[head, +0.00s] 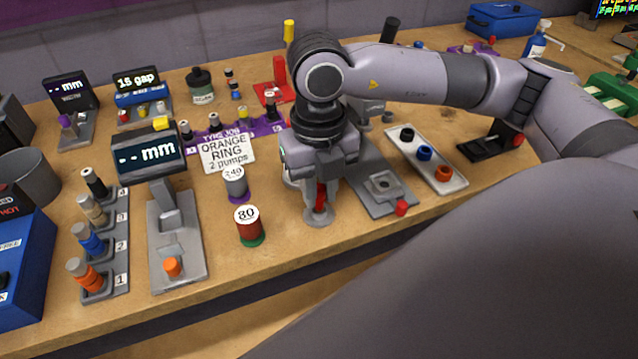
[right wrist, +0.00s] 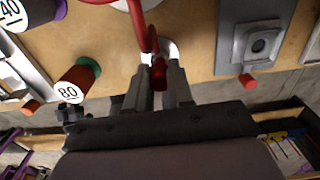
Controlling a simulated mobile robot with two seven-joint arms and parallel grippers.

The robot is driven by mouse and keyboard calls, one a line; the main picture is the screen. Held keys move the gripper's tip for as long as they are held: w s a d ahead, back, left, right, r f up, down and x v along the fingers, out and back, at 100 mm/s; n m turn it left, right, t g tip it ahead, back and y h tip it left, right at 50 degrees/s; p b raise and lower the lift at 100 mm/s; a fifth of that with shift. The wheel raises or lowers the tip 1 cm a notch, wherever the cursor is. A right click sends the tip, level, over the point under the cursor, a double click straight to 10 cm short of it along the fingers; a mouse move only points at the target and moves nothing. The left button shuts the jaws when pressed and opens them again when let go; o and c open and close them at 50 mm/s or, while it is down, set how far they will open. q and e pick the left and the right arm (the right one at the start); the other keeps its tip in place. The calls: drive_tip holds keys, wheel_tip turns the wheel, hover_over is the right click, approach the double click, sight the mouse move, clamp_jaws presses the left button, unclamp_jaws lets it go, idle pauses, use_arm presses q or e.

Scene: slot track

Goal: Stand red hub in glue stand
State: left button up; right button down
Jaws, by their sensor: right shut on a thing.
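My right gripper (head: 319,185) points down near the front edge of the bench. It is shut on a small red piece, which I take to be the red hub (head: 321,197). The red hub also shows between the fingertips in the right wrist view (right wrist: 159,76). A round pale grey base (head: 318,217), possibly the glue stand, is right below the fingers. In the right wrist view a curved red bar (right wrist: 139,25) runs beside the pale base (right wrist: 171,49). The gripper hides much of this fixture, and I cannot tell whether the hub touches it. My left gripper is not in view.
A grey plate with a square socket (head: 383,185) is to the right, before a tray of rings (head: 426,160). Bare bench lies along the front edge.

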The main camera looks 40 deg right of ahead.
drive_tip(key=shift+f, duration=0.2)
drive_tip(key=c, duration=0.9)
unclamp_jaws()
drive_tip(key=shift+r, duration=3.6)
